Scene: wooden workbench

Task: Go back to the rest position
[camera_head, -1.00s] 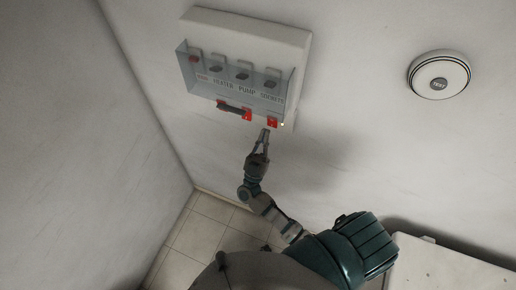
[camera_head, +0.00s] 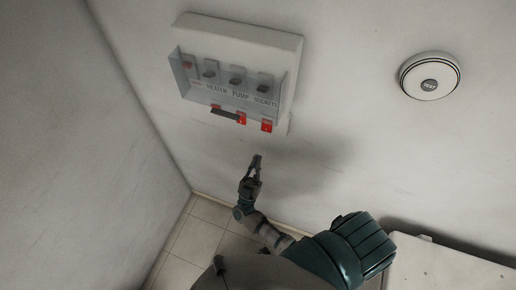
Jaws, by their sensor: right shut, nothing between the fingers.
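My right gripper (camera_head: 256,161) is shut and empty, in front of the wall below a white switch box (camera_head: 248,38). It is apart from the box. The box has a clear cover (camera_head: 222,81) over several dark switches, with labels such as heater and pump. My left gripper is not in view.
A round white device (camera_head: 430,76) marked TEST is on the wall at the upper right. A pale surface (camera_head: 440,268) is at the lower right. The tiled floor (camera_head: 200,231) shows below. The wall left of my gripper is clear.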

